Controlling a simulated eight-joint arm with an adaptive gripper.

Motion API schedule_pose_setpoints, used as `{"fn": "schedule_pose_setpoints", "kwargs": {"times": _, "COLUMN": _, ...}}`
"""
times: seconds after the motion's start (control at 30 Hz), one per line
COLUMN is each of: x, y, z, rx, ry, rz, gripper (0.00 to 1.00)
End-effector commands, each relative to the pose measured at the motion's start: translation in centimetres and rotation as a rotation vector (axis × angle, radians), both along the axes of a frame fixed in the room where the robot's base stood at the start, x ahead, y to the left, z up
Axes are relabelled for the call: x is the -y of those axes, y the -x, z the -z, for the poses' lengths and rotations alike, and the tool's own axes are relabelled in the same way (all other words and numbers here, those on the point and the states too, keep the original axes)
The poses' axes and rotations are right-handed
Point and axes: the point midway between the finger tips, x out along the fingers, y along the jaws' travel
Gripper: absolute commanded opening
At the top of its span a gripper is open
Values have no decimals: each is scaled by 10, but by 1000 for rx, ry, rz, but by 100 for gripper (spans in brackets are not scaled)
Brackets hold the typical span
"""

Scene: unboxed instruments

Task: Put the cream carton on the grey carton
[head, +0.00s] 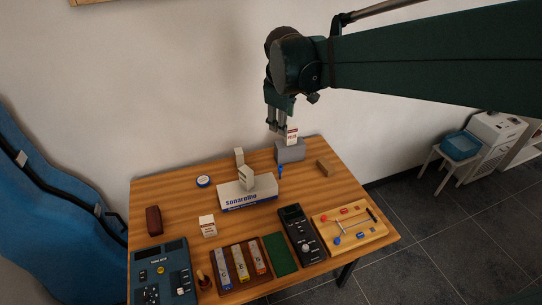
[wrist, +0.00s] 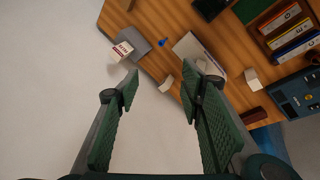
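The grey carton (head: 288,154) lies at the back of the wooden table, right of the middle. A small cream carton with a red label (head: 291,137) stands on top of it, looking upright. My gripper (head: 277,127) is just left of the cream carton and a little above the grey one. In the wrist view its two fingers (wrist: 161,85) are spread apart with nothing between them.
A long Sonareihe box (head: 248,198) carries a pale carton (head: 246,179); another pale carton (head: 239,157) stands behind. Instruments fill the front.

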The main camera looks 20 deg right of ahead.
Motion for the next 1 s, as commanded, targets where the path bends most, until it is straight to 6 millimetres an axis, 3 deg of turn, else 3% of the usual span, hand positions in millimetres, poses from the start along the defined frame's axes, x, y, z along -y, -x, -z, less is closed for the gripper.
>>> {"fn": "schedule_pose_setpoints", "kwargs": {"times": 0.47, "x": -30, "y": 87, "z": -5, "rx": 121, "ry": -153, "rz": 196, "gripper": 39}}
{"fn": "schedule_pose_setpoints", "kwargs": {"times": 1.0, "x": -60, "y": 177, "z": 15, "rx": 237, "ry": -351, "rz": 418, "gripper": 39}}
